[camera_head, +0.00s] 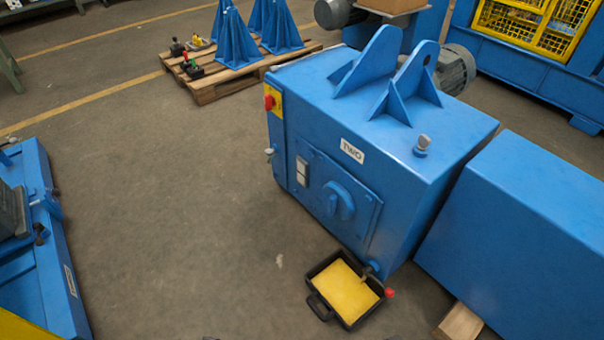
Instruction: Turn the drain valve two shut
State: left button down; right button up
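A blue gearbox housing (395,165) with a white plate reading TWO (352,151) stands right of the middle. Its drain valve (373,268) sits low at the front corner. The valve's lever ends in a red knob (389,292) and points down and to the right, over the edge of a black drip tray (321,307). The tray holds yellow liquid (345,291). I cannot tell from this view whether liquid runs from the valve. Neither of my grippers is in view.
A blue guard box (530,235) stands close on the right, with a wooden block (459,325) at its foot. A red knob on a yellow plate (269,102) is on the housing's left side. A pallet (215,88) lies behind.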

aim_at(368, 271)
jog(key=z, duration=0.8)
